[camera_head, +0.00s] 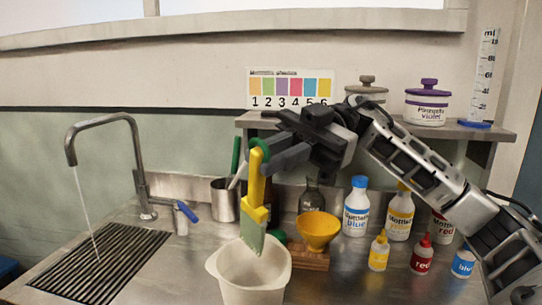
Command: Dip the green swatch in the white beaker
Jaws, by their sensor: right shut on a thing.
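The green swatch (253,232) hangs from a yellow clip-like holder (256,185). My right gripper (258,160) is shut on the yellow holder near its top, with the arm coming in from the right. The white beaker (250,285) stands upright at the front middle of the counter, below the gripper. The swatch's lower end overlaps the beaker's open mouth; I cannot tell how far down it reaches or whether it touches liquid. My left gripper is not in view.
A yellow funnel (318,230) on a wooden stand is close right of the beaker. A metal cup (224,200) stands behind. Small bottles, including a red one (422,258), and larger dye bottles (356,208) are at right. A running tap (105,122) and drain grate (100,268) are left.

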